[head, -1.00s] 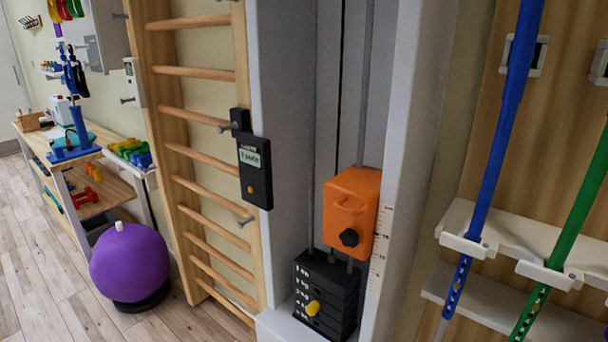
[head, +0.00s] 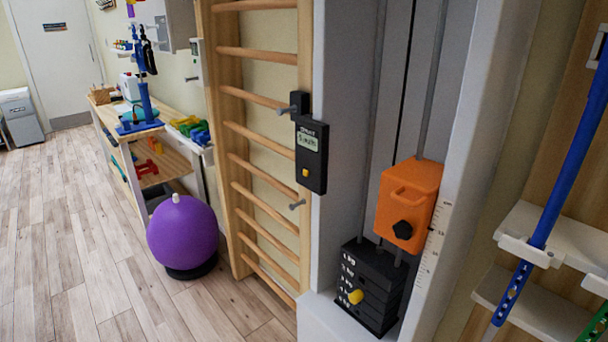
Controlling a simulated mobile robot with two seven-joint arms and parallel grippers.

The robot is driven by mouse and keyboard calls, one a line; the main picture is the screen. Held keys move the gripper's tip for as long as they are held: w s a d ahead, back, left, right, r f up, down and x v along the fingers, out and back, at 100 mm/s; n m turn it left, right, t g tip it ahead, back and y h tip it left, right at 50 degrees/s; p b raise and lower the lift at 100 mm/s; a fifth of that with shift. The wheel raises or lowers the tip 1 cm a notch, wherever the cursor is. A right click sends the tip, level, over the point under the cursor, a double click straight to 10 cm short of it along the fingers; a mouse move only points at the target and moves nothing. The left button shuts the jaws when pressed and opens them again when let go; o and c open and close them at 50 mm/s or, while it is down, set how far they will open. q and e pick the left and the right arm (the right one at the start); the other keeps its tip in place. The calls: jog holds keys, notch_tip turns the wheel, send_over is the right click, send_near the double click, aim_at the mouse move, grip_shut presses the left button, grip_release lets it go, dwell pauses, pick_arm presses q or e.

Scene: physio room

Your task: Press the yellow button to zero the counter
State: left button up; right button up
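The counter (head: 311,152) is a black box with a small pale display (head: 308,142), mounted on the left edge of the white weight-machine frame. Its yellow button (head: 305,172) sits low on the front face, below the display. The digits are too small to read surely. A second yellow thing, a knob (head: 356,296), sticks out of the black weight stack (head: 371,285) lower down. Neither of my grippers shows in the head view.
An orange block (head: 409,204) with a black knob hangs above the weight stack. Wooden wall bars (head: 262,156) stand left of the counter. Wood floor (head: 62,240) is clear at the left. Blue and green poles stand at the right.

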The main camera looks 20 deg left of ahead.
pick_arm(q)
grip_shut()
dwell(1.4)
